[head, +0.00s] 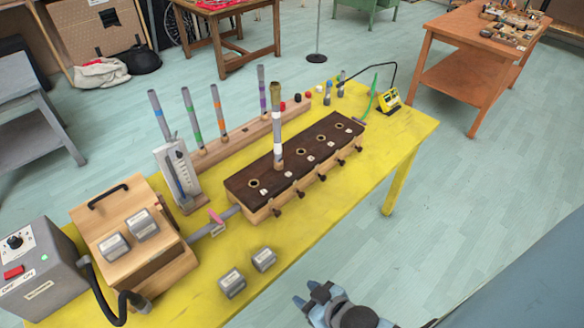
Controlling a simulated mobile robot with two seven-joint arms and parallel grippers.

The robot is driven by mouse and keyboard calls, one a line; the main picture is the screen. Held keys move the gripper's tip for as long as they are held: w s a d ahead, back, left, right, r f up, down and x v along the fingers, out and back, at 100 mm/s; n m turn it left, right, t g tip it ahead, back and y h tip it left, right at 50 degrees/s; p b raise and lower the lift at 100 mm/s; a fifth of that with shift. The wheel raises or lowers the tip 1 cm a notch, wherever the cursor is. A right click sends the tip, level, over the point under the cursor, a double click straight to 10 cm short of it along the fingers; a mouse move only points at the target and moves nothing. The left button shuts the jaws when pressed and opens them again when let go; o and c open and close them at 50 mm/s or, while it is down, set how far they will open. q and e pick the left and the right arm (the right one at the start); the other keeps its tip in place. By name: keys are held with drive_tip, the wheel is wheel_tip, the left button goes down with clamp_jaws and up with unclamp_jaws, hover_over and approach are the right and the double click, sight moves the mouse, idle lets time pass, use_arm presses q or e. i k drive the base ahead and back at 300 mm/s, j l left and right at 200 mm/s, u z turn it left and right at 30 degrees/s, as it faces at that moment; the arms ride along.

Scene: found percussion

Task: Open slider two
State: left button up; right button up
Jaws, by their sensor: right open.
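A wooden box with a dark brown top (295,158) stands on the yellow table. Several small dark slider knobs stick out along its near long side, such as a left one (277,211), a second from the left (300,194) and a middle one (322,177). I cannot read which label marks slider two. A banded grey pipe (276,130) stands upright in one hole of the top; other holes are empty. My right gripper (312,297) is open and empty, at the bottom, off the table's near edge and apart from the knobs. My left gripper is not in view.
The yellow table (335,205) has bare room in front of the box. Two grey weights (248,272) lie there. A bellows box (135,235) and grey control box (38,275) stand left. A pipe rack (235,138) is behind. A yellow device (388,100) sits far right.

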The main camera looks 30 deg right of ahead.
sight(302, 195)
drive_tip(key=z, duration=1.05)
drive_tip(key=l+u, duration=0.15)
drive_tip(key=u, duration=0.3)
drive_tip(key=l+u, duration=0.25)
drive_tip(key=u, duration=0.2)
drive_tip(key=l+u, duration=0.2)
drive_tip(key=u, duration=0.25)
drive_tip(key=i, duration=0.05)
